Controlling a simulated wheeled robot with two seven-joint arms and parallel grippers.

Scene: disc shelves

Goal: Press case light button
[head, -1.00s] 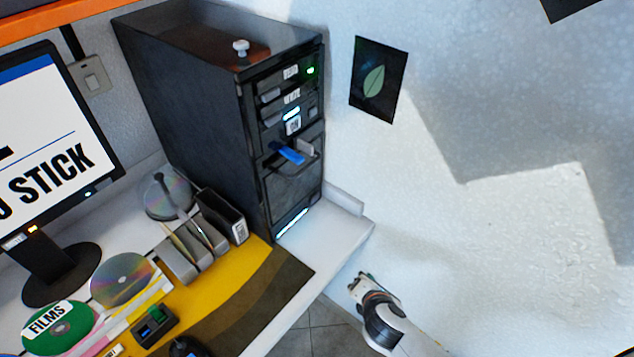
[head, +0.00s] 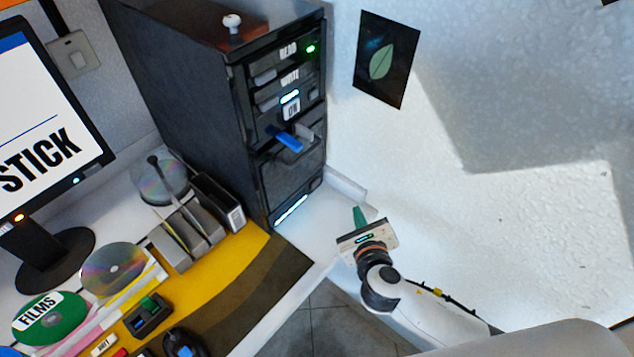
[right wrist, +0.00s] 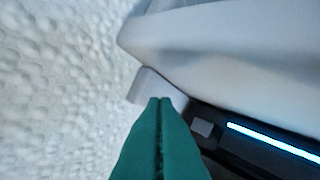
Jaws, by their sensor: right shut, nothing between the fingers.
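The black tower case (head: 185,90) stands on the white desk. A glowing white-blue light strip (head: 291,209) runs along the bottom of its front. A small grey square button (right wrist: 202,128) sits at one end of this strip (right wrist: 275,145) in the right wrist view. In the head view that button is a small spot (head: 315,184) at the strip's right end. My right gripper (head: 359,214) is shut and empty, in front and to the right of the case's lower front. Its green fingers (right wrist: 160,140) point toward the button area but appear apart from it. My left gripper is out of view.
A blue stick (head: 289,142) juts from the case front. The wall with a leaf poster (head: 385,60) is close on the right. The desk (head: 318,216) has a low ledge at its back. Disc holders (head: 188,236) and a monitor (head: 50,120) stand to the left.

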